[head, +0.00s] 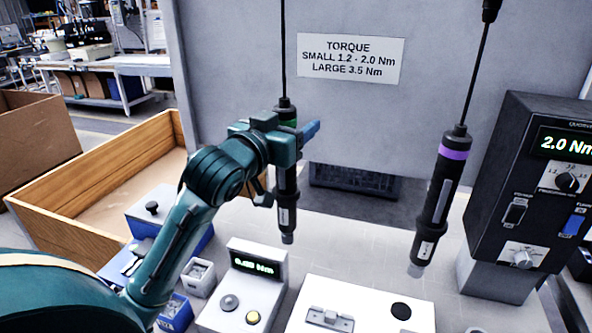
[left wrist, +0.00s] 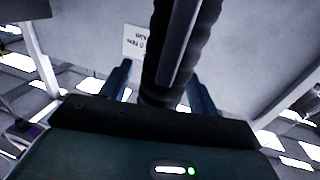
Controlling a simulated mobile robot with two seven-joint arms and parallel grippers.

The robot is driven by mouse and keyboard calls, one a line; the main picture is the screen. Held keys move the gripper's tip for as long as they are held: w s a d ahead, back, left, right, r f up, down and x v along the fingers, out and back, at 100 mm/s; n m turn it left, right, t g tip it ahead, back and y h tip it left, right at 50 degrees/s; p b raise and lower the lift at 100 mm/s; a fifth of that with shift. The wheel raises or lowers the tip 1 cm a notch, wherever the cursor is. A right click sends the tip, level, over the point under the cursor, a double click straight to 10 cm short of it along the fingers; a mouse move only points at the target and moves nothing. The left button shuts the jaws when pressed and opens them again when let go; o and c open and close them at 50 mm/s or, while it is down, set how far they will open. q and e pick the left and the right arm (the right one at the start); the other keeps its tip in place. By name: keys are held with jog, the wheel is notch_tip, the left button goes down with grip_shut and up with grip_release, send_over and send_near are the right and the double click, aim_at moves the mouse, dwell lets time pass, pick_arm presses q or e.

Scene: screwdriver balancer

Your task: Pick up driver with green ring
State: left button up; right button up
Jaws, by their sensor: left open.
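The driver with the green ring (head: 287,205) is black and hangs upright from a cable in the middle of the head view. Its green ring (head: 289,123) shows just above my left gripper (head: 297,139), which is at the driver's upper body and hides part of it. In the left wrist view the dark driver body (left wrist: 178,50) stands between the two spread fingers of my left gripper (left wrist: 160,88). The gripper is open; whether a finger touches the driver I cannot tell. My right gripper is not in view.
A second driver with a purple ring (head: 437,205) hangs tilted to the right. A black controller (head: 520,185) stands at far right. Below are a small display box (head: 255,285) and a white fixture (head: 365,312). A wooden bin (head: 100,165) is at left, and a grey panel (head: 230,60) stands behind.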

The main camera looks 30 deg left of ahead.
pick_arm(q)
jog(key=shift+r, duration=0.1)
jog(key=shift+s, duration=0.1)
jog(key=shift+c, duration=0.8)
jog(key=shift+r, duration=0.1)
grip_shut()
